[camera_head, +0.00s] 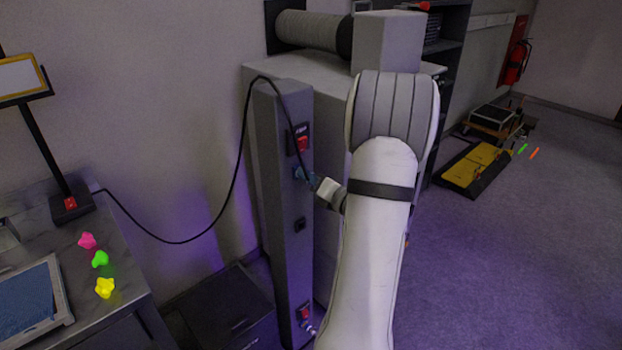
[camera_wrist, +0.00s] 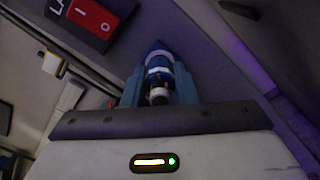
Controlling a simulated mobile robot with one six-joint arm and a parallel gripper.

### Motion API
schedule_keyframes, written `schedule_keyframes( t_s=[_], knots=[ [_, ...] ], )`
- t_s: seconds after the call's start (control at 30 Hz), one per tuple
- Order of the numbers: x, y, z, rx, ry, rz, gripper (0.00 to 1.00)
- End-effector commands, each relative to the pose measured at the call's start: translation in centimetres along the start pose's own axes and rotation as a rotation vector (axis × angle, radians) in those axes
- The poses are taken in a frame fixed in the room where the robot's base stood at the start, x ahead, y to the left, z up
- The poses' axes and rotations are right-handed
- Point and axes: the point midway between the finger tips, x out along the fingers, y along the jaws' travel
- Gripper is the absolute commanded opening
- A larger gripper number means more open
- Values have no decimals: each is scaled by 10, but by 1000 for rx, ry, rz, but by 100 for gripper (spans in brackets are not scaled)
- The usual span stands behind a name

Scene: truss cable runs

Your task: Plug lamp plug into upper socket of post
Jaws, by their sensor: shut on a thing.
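The grey post (camera_head: 270,200) stands upright in the middle of the head view. A red switch (camera_head: 301,143) with a label is near its top; it also shows at upper left in the wrist view (camera_wrist: 92,18). My gripper (camera_head: 306,176) is at the post's face just below this switch. In the wrist view its blue fingers are shut on the lamp plug (camera_wrist: 159,68), which has blue and white bands and points at the post. The upper socket is hidden; I cannot tell whether the tip is inside. The lamp (camera_head: 50,140) stands at left, its black cable (camera_head: 236,165) looping over the post's top.
A dark square opening (camera_head: 300,225) is midway down the post, and a lower red switch (camera_head: 305,313) is near its foot. A grey cabinet (camera_head: 333,90) stands behind. The desk at left holds pink (camera_head: 87,240), green and yellow pieces. Floor at right is mostly clear.

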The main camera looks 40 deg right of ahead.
Motion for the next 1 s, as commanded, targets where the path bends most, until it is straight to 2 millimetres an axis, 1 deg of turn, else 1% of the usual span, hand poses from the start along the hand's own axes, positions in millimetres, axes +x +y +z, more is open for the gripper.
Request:
schedule_keyframes(
  t_s=[0.63,1.0],
  knots=[
    [8,1,0,7,0,1,2],
    [8,2,2,128,0,0,2]
  ],
)
